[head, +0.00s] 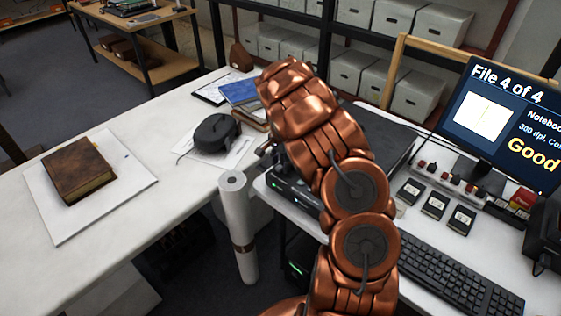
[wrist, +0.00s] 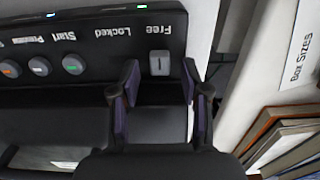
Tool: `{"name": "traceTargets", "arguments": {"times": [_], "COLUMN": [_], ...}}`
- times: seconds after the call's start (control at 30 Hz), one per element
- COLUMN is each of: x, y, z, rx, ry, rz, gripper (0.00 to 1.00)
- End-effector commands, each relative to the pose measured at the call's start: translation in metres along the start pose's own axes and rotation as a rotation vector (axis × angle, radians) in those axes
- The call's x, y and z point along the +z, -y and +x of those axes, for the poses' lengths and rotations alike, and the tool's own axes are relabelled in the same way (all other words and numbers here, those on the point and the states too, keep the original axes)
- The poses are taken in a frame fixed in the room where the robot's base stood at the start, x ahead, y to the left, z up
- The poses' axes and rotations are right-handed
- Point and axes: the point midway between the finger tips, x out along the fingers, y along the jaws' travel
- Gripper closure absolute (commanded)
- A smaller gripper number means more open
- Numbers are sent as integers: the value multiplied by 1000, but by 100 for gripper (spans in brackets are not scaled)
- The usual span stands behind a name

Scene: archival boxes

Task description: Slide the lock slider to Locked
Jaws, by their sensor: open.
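The lock slider (wrist: 159,65) is a small grey knob on the front of a dark scanner (wrist: 85,40). It stands in line with the label "Free"; the label "Locked" is to its left, both upside down in the wrist view. My gripper (wrist: 160,78) is open, with one dark finger on each side of the knob. The left finger looks close to it, but I cannot tell whether either touches. In the head view the scanner (head: 292,193) shows left of my copper arm, and the slider is hidden there.
Several buttons (wrist: 73,63) sit left of the slider. Books (wrist: 285,145) stand at the lower right of the wrist view. In the head view, a white roll (head: 237,225) stands by the desk, and a keyboard (head: 455,278) and monitor (head: 495,120) are to the right.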

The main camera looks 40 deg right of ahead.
Motion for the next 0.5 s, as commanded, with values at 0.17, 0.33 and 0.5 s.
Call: {"name": "traceTargets", "arguments": {"times": [0.17,0.33,0.5], "x": [0,0,0], "y": [0,0,0], "z": [2,2,2], "rx": [0,0,0], "ry": [0,0,0], "rz": [0,0,0], "gripper": [54,62,80]}}
